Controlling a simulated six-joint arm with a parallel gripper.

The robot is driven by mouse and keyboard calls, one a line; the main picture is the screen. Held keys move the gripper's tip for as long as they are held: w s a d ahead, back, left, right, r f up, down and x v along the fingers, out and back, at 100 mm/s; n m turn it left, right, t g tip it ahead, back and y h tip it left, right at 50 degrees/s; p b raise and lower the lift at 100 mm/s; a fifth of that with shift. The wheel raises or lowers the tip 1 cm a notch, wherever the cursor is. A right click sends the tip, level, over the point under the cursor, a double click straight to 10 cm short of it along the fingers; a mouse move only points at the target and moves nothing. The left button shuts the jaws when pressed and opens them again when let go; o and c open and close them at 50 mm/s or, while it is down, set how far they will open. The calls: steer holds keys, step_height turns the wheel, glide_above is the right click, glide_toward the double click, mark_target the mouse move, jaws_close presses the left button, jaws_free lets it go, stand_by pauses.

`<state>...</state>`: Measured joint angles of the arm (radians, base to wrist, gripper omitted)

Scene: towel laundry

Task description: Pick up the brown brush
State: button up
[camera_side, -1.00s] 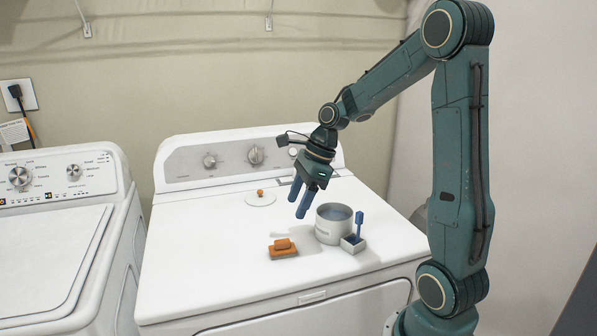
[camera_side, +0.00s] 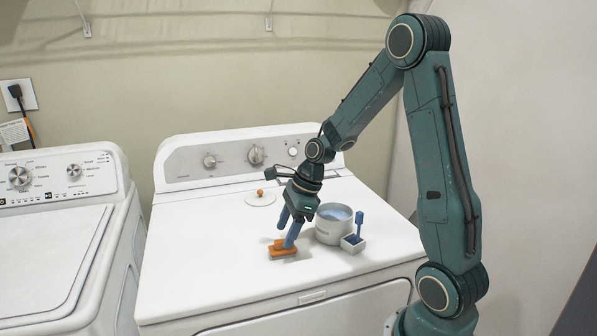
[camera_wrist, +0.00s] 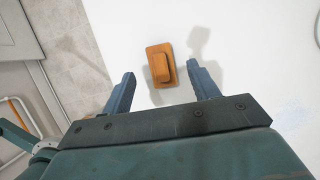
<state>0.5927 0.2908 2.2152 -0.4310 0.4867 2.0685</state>
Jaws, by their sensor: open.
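The brown brush (camera_side: 283,248) is an orange-brown block with a raised grip on top. It lies on the white washer top near the front middle. My gripper (camera_side: 285,235) is open and points down just above the brush. One blue finger partly covers the brush in the side view. In the wrist view the brush (camera_wrist: 161,64) lies between the lines of the two fingers, a little beyond the fingertips of my gripper (camera_wrist: 163,76). I cannot tell whether a finger touches it.
A white pot of bluish liquid (camera_side: 328,232) stands right of the gripper. A lid with a brown knob (camera_side: 260,197) lies behind. The washer top is free at left (camera_side: 190,260).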

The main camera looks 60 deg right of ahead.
mark_target(283, 240)
steer(key=shift+x, duration=2.15)
steer(key=shift+c, duration=0.4)
steer(key=shift+d, duration=0.1)
steer(key=c, duration=1)
